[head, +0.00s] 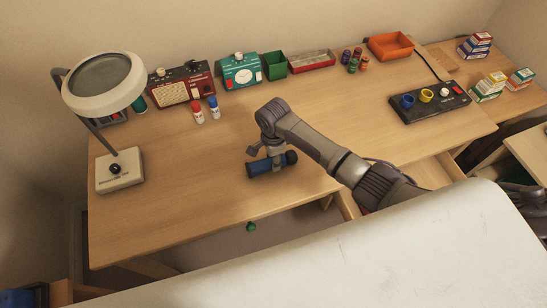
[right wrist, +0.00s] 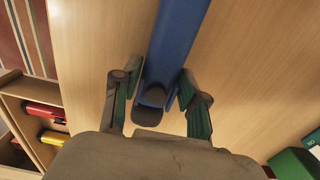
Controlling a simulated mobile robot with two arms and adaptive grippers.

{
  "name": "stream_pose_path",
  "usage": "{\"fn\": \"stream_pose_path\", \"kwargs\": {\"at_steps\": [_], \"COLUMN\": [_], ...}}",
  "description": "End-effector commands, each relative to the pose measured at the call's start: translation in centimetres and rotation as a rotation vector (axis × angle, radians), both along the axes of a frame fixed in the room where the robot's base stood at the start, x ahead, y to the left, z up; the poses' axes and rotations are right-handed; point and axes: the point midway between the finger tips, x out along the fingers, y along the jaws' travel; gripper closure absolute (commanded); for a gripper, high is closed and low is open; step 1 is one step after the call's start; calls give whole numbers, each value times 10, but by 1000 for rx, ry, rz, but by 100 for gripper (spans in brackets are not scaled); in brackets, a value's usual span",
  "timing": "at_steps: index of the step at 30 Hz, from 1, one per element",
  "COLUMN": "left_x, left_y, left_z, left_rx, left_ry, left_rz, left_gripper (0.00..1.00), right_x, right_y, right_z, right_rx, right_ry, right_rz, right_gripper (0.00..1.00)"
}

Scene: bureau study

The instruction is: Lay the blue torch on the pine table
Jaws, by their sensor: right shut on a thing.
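The blue torch (head: 264,166) is at the front middle of the light wooden table (head: 200,170), lying roughly level and across the picture. My right gripper (head: 272,150) is above it and shut on its body. In the right wrist view the torch (right wrist: 178,40) runs up between the two fingers (right wrist: 158,95), with its dark end towards the palm. Whether the torch touches the table top or hangs just above it, I cannot tell. My left gripper is not in view.
A magnifier lamp (head: 120,170) stands at the left. Red and white bottles (head: 198,112), a red radio (head: 180,85), a teal device (head: 240,72) and trays (head: 390,46) line the back. A black control panel (head: 430,104) is at the right. The table between is clear.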

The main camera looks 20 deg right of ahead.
Motion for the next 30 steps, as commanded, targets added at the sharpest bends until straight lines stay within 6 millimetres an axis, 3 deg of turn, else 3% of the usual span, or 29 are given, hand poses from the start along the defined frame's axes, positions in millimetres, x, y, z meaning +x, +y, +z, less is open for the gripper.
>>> {"fn": "stream_pose_path", "kwargs": {"at_steps": [12, 13, 17, 30], "left_x": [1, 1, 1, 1], "left_y": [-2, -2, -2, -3], "left_z": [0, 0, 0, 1], "left_rx": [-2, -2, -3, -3], "left_ry": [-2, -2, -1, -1], "left_rz": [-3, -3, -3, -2], "left_gripper": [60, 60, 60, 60], "right_x": [0, 0, 0, 1], "right_y": [1, 1, 0, 0], "right_z": [-7, -8, -7, 2], "right_rx": [2, 1, 1, 1], "right_ry": [-2, -1, -2, -3], "right_rz": [1, 1, 1, 1], "right_gripper": [99, 55, 34, 32]}}
